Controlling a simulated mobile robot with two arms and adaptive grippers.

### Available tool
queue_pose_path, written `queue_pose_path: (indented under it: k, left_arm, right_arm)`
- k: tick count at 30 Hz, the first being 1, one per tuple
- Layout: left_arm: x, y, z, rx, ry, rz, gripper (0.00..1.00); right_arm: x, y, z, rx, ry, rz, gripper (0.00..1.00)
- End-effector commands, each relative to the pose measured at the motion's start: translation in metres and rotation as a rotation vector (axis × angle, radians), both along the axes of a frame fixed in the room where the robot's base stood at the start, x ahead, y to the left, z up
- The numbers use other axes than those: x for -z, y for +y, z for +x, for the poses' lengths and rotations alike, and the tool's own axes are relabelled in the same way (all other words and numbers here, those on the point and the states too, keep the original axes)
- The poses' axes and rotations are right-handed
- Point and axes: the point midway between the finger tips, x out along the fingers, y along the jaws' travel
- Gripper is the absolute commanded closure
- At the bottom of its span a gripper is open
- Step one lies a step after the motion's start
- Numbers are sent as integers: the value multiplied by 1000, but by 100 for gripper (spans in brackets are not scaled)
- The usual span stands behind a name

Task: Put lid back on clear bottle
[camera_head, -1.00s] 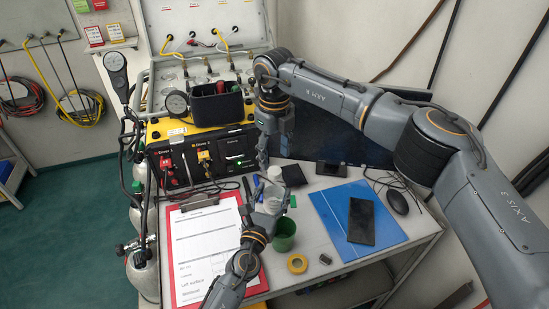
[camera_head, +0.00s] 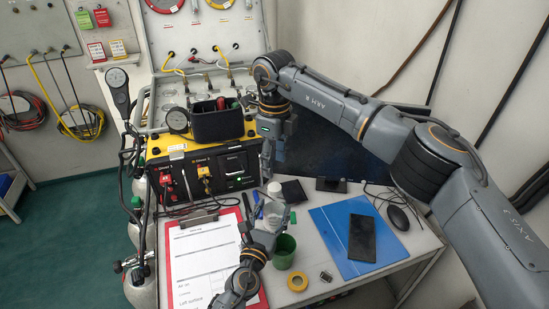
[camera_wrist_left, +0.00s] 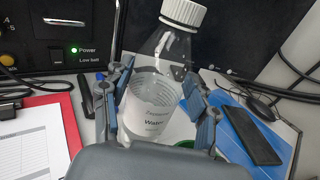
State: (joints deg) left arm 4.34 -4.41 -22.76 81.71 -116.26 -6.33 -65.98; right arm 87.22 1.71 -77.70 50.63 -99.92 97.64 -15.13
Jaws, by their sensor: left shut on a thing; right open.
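The clear bottle (camera_head: 274,214) with a white "Water" label stands in my left gripper (camera_head: 268,228). In the left wrist view the bottle (camera_wrist_left: 155,105) fills the space between the two fingers of my left gripper (camera_wrist_left: 160,92), which are shut around its body. The white ribbed lid (camera_wrist_left: 184,12) sits on the bottle's neck; whether it is fully seated I cannot tell. The lid (camera_head: 275,187) also shows at the bottle's top in the head view. My right gripper (camera_head: 271,165) is open, pointing down just above and left of the lid, seemingly holding nothing.
A green cup (camera_head: 284,252) and a yellow tape roll (camera_head: 298,281) stand near the bottle. A red clipboard (camera_head: 173,270) lies left, a blue folder (camera_head: 328,232) with a dark phone (camera_head: 362,238) right. The yellow-black panel case (camera_head: 160,148) stands behind.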

Motion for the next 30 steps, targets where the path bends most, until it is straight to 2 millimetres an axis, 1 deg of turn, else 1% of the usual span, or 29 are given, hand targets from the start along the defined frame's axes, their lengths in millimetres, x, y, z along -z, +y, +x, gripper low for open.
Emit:
queue_pose_path:
  k: [9,15,19,27,28,29,30]
  left_arm:
    - [0,0,0,0,0,0,100]
    - [0,0,0,0,0,0,100]
    - [0,0,0,0,0,0,100]
    - [0,0,0,0,0,0,100]
    - [0,0,0,0,0,0,100]
    - [0,0,0,0,0,0,100]
    - [0,0,0,0,0,0,100]
  right_arm:
    - [46,0,-1,2,3,-2,48]
    - [70,0,-1,2,2,-1,48]
    - [76,0,0,2,0,-1,48]
    - [77,0,0,2,0,0,48]
    - [77,0,0,2,0,0,50]
    - [77,0,0,2,0,0,57]
    - [77,0,0,2,0,0,65]
